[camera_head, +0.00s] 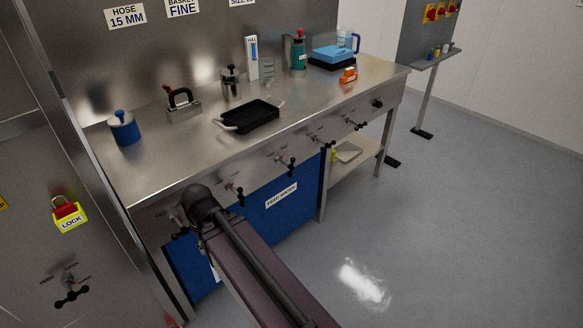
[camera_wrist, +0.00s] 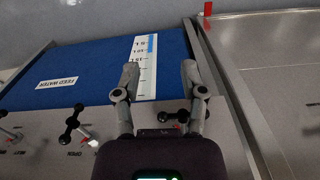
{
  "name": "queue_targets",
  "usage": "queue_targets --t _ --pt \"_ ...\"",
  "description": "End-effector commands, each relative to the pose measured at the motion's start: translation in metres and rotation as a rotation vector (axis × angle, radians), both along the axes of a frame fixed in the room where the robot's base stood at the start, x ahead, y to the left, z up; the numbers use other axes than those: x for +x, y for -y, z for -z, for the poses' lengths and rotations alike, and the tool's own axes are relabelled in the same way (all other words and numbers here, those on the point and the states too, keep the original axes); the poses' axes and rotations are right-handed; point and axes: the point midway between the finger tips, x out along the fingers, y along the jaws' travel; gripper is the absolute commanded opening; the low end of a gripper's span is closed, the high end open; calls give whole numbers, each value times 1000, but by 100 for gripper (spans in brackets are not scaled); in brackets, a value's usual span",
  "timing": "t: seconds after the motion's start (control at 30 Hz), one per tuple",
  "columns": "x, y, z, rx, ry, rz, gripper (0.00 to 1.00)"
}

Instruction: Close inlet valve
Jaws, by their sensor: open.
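Several black-handled valves line the front of the steel bench; their small labels are too blurred to tell which is the inlet valve. In the head view, one handle (camera_head: 235,189) is just right of my arm's end and another (camera_head: 182,232) is partly behind it. My gripper (camera_wrist: 159,76) is open and empty in the wrist view, its fingers pointing over the blue feed water tank (camera_wrist: 100,65). One black handle (camera_wrist: 172,117) shows between the fingers, near the right one. Another black handle (camera_wrist: 72,125) is to their left. Contact cannot be told.
The bench top (camera_head: 170,150) holds a blue pot (camera_head: 124,128), a black tray (camera_head: 250,116) and other items at the back. A steel panel with a yellow lock tag (camera_head: 70,217) and a valve handle (camera_head: 72,292) stands at left. The floor (camera_head: 450,220) at right is clear.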

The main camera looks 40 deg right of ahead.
Motion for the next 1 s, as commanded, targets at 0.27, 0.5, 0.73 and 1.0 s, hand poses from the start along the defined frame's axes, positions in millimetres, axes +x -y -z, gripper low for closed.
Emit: queue_targets --t 0.27,0.5,0.73,1.0 --pt "5 5 7 34 8 -5 54" --pt "22 19 27 155 49 -31 54" --pt "46 52 47 317 152 -61 54" --pt "72 102 60 476 335 -90 54"
